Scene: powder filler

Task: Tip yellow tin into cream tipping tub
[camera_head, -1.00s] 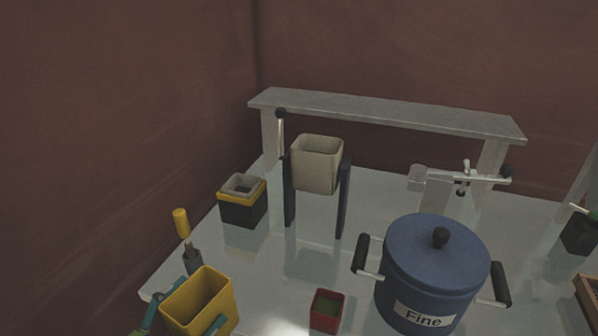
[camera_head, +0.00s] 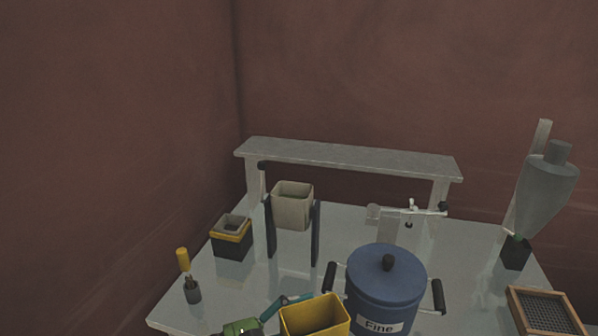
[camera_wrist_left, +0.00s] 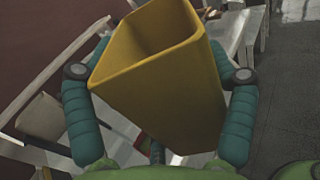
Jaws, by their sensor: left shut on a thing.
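The yellow tin (camera_head: 318,318) is at the bottom edge of the head view, with its open top facing up. My left gripper (camera_head: 285,303) is shut on it. In the left wrist view the tin (camera_wrist_left: 160,85) sits between the two teal fingers of my left gripper (camera_wrist_left: 158,95). What is inside the tin cannot be made out. The cream tipping tub (camera_head: 292,206) hangs upright between two dark posts, farther back and a little left of the tin. My right gripper is not in view.
A blue lidded pot marked Fine (camera_head: 385,283) stands just right of the tin. A black and yellow box (camera_head: 232,240) is left of the tub, and a yellow-handled brush (camera_head: 185,270) is nearer. A grey shelf (camera_head: 350,157) spans the back. A sieve tray (camera_head: 545,312) is at right.

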